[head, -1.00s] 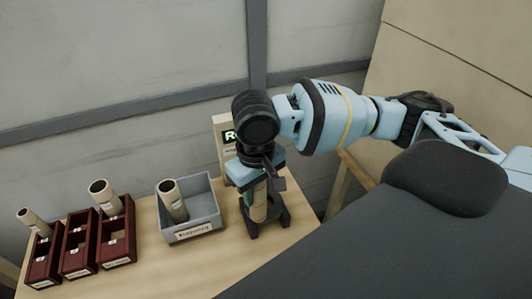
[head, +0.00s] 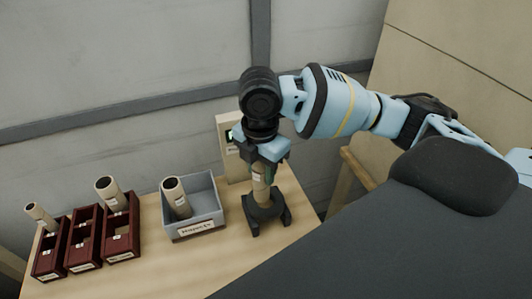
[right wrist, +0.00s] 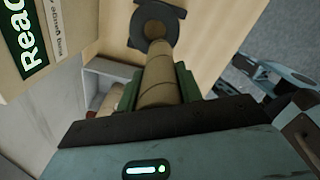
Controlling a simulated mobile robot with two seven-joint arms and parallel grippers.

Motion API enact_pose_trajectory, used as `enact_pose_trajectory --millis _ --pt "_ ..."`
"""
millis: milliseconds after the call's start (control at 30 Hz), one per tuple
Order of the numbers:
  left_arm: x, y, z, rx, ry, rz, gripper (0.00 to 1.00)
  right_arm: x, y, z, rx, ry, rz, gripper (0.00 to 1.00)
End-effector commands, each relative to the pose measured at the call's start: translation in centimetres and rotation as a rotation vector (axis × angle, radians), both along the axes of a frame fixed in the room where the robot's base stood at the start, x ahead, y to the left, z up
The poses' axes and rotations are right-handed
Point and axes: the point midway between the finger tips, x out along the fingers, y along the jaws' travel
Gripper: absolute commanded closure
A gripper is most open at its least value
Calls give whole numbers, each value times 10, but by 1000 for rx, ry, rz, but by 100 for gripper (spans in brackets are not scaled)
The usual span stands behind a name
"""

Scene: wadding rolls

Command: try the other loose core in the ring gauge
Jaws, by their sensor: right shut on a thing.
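My right gripper (head: 262,165) is shut on a tan cardboard core (head: 261,188) and holds it upright at the black ring gauge (head: 266,210). In the right wrist view the core (right wrist: 158,78) sits between the green finger pads, its far end at the gauge's ring (right wrist: 176,14). I cannot tell whether that end is inside the ring or just above it. Another core (head: 175,192) leans in the grey labelled bin (head: 208,211). My left gripper is not in view.
Three dark red boxes (head: 83,262) stand at the left of the wooden table (head: 180,265); cores stick up from the left (head: 38,214) and right (head: 108,190) ones. A pale display unit (head: 233,165) stands behind the gauge; its text, starting "Rea", shows in the wrist view. The table's front is clear.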

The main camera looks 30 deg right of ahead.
Motion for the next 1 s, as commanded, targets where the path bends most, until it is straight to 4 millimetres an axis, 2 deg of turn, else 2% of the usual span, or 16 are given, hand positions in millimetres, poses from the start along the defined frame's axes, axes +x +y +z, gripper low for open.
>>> enact_pose_trajectory --millis 600,800,1000 --pt "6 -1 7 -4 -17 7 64 11 -15 19 -2 7 1112 87" --pt "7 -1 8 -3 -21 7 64 13 -18 22 0 9 1348 87" --pt "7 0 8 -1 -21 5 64 14 -19 23 1 10 1433 87"
